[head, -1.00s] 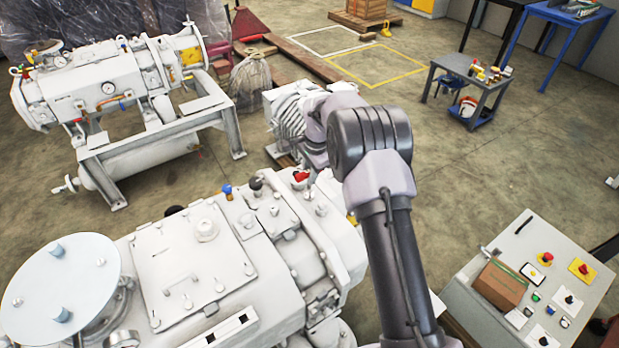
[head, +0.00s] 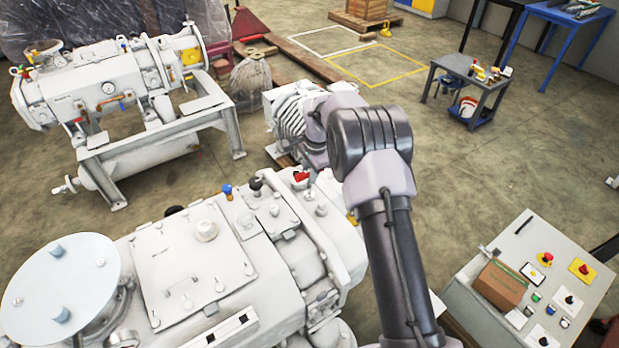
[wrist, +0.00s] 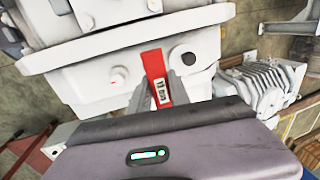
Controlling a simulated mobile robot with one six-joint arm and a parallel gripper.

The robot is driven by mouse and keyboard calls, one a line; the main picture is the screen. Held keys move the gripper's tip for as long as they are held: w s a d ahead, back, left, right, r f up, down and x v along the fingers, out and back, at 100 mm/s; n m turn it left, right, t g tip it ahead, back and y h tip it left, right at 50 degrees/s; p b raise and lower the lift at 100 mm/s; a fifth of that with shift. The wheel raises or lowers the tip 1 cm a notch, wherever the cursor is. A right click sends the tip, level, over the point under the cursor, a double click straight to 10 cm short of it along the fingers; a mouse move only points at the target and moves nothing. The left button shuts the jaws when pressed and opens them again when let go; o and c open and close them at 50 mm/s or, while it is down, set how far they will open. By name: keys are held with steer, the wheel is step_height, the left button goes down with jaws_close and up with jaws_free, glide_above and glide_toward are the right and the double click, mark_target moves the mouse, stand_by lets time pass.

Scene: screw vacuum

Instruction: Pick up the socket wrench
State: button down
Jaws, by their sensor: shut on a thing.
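The socket wrench (wrist: 153,62) shows in the wrist view as a red piece with a white label bearing dark marks. It lies between the two grey fingers of my gripper (wrist: 158,88), which is shut on it. A white machine face is close behind it. In the head view a small red part (head: 301,176) shows on top of the near white machine (head: 190,265), beside my arm. The gripper's fingers are hard to make out there. The wrench's lower end is hidden by the gripper body in the wrist view.
A second white machine on a frame (head: 105,95) stands at the back left. A ribbed motor (head: 287,112) sits behind my arm. A control box (head: 535,275) with buttons and a brown block is at the right. Open floor lies between it and the grey cart (head: 470,72).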

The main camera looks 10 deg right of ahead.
stand_by(0.3)
step_height(320, 180, up, 10)
steer(key=p, duration=0.2)
steer(key=shift+p, duration=0.4)
steer(key=shift+a, duration=0.1)
